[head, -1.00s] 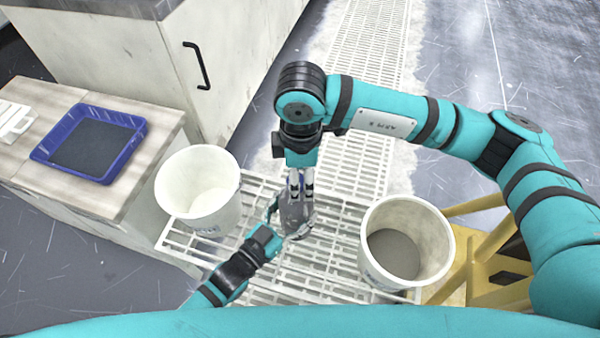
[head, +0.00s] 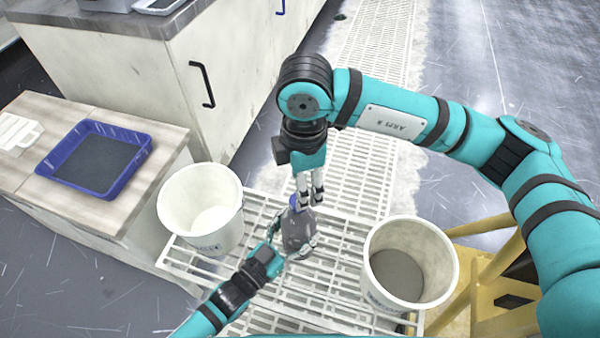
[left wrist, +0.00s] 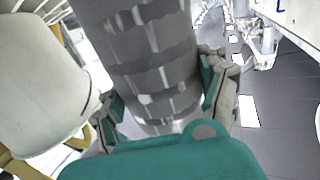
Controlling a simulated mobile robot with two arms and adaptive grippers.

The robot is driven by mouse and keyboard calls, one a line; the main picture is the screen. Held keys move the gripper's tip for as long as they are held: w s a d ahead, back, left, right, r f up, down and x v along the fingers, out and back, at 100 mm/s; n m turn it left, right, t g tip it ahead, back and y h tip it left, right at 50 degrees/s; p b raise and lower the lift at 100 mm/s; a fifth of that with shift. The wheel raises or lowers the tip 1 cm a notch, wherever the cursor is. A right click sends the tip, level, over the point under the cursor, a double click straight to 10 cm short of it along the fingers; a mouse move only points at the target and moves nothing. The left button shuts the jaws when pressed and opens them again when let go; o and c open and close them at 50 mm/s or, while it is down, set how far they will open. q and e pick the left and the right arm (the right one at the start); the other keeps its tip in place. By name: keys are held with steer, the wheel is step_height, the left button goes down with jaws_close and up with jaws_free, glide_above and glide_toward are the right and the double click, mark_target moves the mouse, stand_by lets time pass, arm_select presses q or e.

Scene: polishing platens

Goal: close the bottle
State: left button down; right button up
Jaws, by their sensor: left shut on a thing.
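A grey bottle (head: 297,232) stands roughly upright above the white grating, with a small blue part, seemingly its cap, (head: 295,202) at its top. My left gripper (head: 292,246) is shut around the bottle's body. In the left wrist view the grey, banded bottle (left wrist: 150,60) fills the space between the left fingers (left wrist: 165,100). My right gripper (head: 309,202) points down from above, its fingertips at the bottle's top beside the blue part. Whether these fingers grip the cap is too small to tell.
A white bucket (head: 171,222) stands left of the bottle and another bucket (head: 374,282) with grey contents stands right, both on the white grating (head: 262,312). A blue tray (head: 128,172) lies on a wooden bench. A yellow frame (head: 490,262) is at the right.

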steer(key=n, duration=0.7)
steer(key=shift+a+r, duration=0.1)
steer(key=shift+r, duration=0.2)
steer(key=n, duration=0.5)
steer(key=shift+r, duration=0.15)
steer(key=n, duration=0.5)
steer(key=shift+a+r, duration=0.1)
steer(key=shift+r, duration=0.05)
steer(key=n, duration=0.4)
steer(key=shift+r+n, duration=0.2)
steer(key=shift+n, duration=0.2)
steer(key=n, duration=0.4)
steer(key=shift+a+r+n, duration=0.1)
steer(key=shift+r+n, duration=0.05)
steer(key=shift+n, duration=0.25)
steer(key=n, duration=0.4)
steer(key=shift+r+n, duration=0.2)
steer(key=shift+n, duration=0.2)
steer(key=n, duration=0.4)
steer(key=shift+r+n, duration=0.15)
steer(key=shift+n, duration=0.25)
steer(key=n, duration=0.6)
steer(key=shift+a+r, duration=0.1)
steer(key=shift+r, duration=0.1)
steer(key=shift+f, duration=0.15)
